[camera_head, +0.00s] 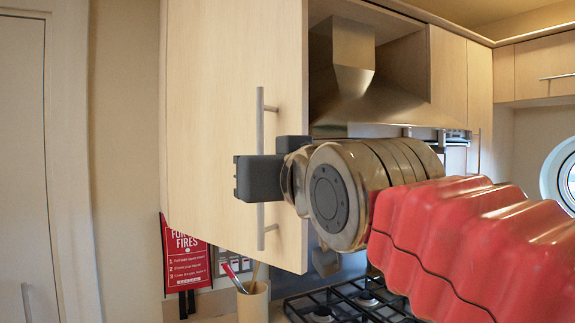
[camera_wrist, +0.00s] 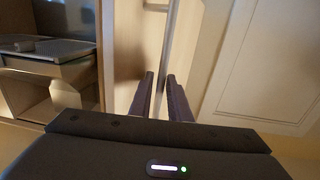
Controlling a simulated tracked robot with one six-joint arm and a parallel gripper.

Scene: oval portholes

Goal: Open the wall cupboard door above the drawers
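The pale wood wall cupboard door (camera_head: 210,110) is at the left in the head view. Its right edge stands out towards me, so it looks partly open, angled away from the cabinet row. A vertical metal bar handle (camera_head: 260,110) is near that edge; it also shows in the wrist view (camera_wrist: 172,35). My gripper (camera_head: 262,178) is at the handle's lower half. In the wrist view its two dark fingers (camera_wrist: 160,85) lie either side of the bar with little gap, seemingly closed on it. The cupboard's inside is hidden in the head view.
The range hood (camera_head: 350,80) is just right of the door, above a gas hob (camera_head: 350,303). A utensil cup (camera_head: 253,303) stands below the door by a red fire sign (camera_head: 187,255). A white panelled surface (camera_wrist: 265,65) is right in the wrist view.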

